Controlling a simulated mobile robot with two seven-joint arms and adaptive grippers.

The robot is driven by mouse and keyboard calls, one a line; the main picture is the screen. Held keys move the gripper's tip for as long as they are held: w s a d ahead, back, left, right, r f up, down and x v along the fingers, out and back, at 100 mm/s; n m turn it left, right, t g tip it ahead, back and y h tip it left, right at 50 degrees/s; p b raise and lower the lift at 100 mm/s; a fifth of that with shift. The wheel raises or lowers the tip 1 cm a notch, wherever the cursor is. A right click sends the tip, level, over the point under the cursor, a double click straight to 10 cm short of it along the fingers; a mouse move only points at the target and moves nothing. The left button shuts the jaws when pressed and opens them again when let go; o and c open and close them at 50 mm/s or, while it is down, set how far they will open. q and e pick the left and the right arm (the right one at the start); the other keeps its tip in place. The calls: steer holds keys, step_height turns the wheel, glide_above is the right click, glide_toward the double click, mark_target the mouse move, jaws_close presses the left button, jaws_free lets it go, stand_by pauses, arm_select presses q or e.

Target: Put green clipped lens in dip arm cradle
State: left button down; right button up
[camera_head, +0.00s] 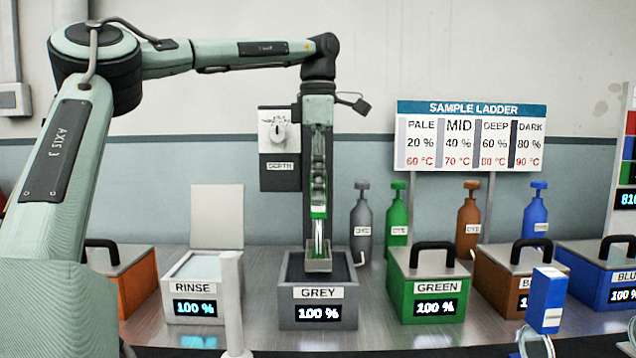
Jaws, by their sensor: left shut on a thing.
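My left gripper (318,200) comes down from above at the middle of the head view. It is shut on the green clipped lens (319,233), whose narrow green edge shows below the fingers. The lens hangs upright in front of the dark upright of the dip arm. The dip arm cradle (318,265) is a small grey holder at the foot of that upright, over the open grey tank. The lens's lower end is at or just above the cradle; I cannot tell whether it is seated. My right gripper is not in view.
The grey tank (318,293) stands between the open rinse tank (195,288) and the lidded green tank (427,285). A white post (232,300) and a blue box on a stand (546,300) stand in front. Dye bottles and a sample ladder sign (470,108) are behind.

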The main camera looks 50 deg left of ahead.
arm_select(q)
steer(key=c, duration=1.1)
jaws_free()
steer(key=shift+f, duration=0.1)
steer(key=shift+c, duration=0.2)
step_height(320, 180, up, 12)
steer(key=shift+r, duration=0.15)
